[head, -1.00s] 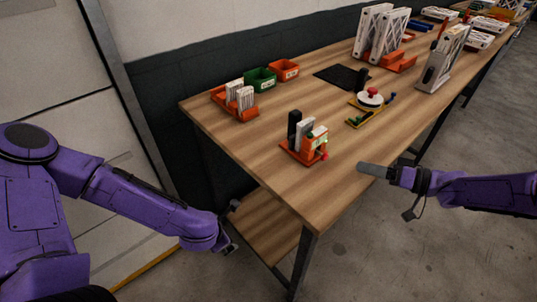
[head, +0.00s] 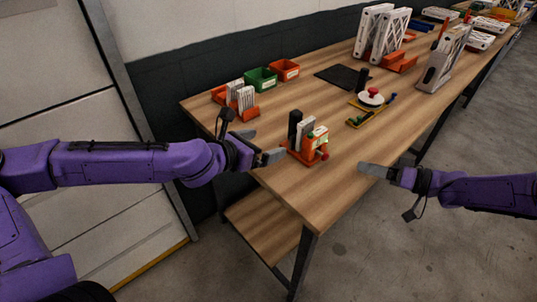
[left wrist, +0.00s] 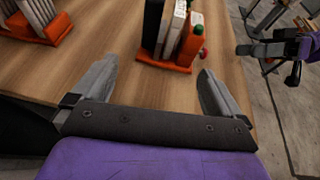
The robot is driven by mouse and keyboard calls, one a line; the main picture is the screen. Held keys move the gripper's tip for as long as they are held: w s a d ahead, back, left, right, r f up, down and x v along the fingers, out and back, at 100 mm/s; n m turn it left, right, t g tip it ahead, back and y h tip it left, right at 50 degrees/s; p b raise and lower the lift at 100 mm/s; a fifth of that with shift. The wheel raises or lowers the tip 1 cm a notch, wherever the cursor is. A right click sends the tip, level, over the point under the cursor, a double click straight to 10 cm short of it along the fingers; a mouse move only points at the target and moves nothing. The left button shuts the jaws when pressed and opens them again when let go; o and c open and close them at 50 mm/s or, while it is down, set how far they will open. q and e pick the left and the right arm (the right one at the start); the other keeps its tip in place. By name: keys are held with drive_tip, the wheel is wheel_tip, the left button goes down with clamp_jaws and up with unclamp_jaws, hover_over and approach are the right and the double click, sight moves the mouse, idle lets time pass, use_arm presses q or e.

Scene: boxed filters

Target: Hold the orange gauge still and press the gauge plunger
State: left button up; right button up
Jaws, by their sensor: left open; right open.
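The orange gauge (head: 311,146) stands upright on the wooden table near its front edge, with a red plunger knob (head: 322,155) on its right side. A black block and white pieces stand in the same orange base, left of the gauge. In the left wrist view the gauge (left wrist: 188,40) is ahead, beyond the fingers. My left gripper (head: 262,145) is open and empty, just left of the gauge and apart from it; its two fingers show in the left wrist view (left wrist: 158,85). My right gripper (head: 374,169) is at the table's right edge, right of the gauge, empty.
An orange rack with white filters (head: 241,99) stands behind my left gripper. A green bin (head: 261,79) and a red bin (head: 285,70) are at the back. A yellow fixture with a round white dial (head: 370,98) stands further right. The table (head: 290,190) is bare in front.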

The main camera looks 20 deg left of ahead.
sight(308, 156)
use_arm(q)
drive_tip(key=shift+s+d+f+m+g+h, duration=0.2)
drive_tip(key=shift+d+f+m, duration=0.1)
drive_tip(key=shift+d+f, duration=0.3)
drive_tip(key=shift+s+d+f+m+g+h, duration=0.1)
drive_tip(key=shift+d+f+m+g+h, duration=0.15)
drive_tip(key=shift+d+f, duration=0.35)
use_arm(e)
drive_tip(key=shift+w+f, duration=0.1)
use_arm(q)
drive_tip(key=x, duration=1)
drive_tip(key=shift+w, duration=0.15)
drive_tip(key=c, duration=1.2)
use_arm(e)
clamp_jaws()
